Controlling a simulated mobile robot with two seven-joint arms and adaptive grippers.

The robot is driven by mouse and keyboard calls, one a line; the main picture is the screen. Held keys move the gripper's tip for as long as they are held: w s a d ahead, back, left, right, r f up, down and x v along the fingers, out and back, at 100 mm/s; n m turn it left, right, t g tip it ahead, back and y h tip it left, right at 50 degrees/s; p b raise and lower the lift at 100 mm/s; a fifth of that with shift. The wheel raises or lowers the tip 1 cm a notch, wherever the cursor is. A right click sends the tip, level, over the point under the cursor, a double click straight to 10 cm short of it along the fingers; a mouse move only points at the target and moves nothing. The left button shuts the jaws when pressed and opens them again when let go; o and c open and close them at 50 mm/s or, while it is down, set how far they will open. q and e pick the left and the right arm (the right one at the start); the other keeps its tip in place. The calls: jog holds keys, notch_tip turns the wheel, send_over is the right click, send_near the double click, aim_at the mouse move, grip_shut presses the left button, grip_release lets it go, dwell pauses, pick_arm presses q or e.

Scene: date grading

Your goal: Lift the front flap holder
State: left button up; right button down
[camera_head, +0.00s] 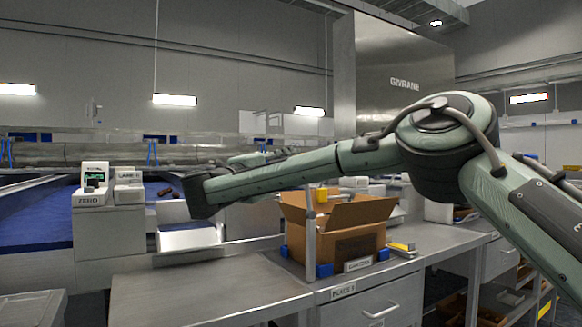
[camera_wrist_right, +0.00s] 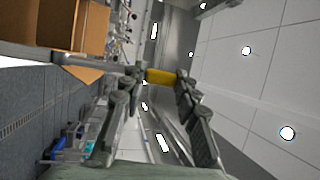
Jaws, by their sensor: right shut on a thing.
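An open cardboard box (camera_head: 340,222) stands on the metal bench in the head view, its flaps spread. A grey upright post (camera_head: 310,235) stands at its front, with a yellow piece (camera_head: 321,194) by its top. In the right wrist view my right gripper (camera_wrist_right: 160,77) is shut on a yellow piece (camera_wrist_right: 160,76), which sits at the end of a grey rod (camera_wrist_right: 100,62) beside the box (camera_wrist_right: 88,28). My right arm crosses the head view, and its gripper is not clearly seen there. My left gripper is in neither view.
Blue corner blocks (camera_head: 325,270) sit at the box's base. A yellow-and-grey item (camera_head: 403,248) lies to its right. The bench's left part (camera_head: 200,292) is clear. A scale with a lit screen (camera_head: 95,182) and a blue conveyor (camera_head: 40,215) are at left.

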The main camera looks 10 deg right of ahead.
jog(key=c, duration=1.1)
grip_release()
jog(key=shift+a, duration=0.1)
jog(key=v, duration=1.2)
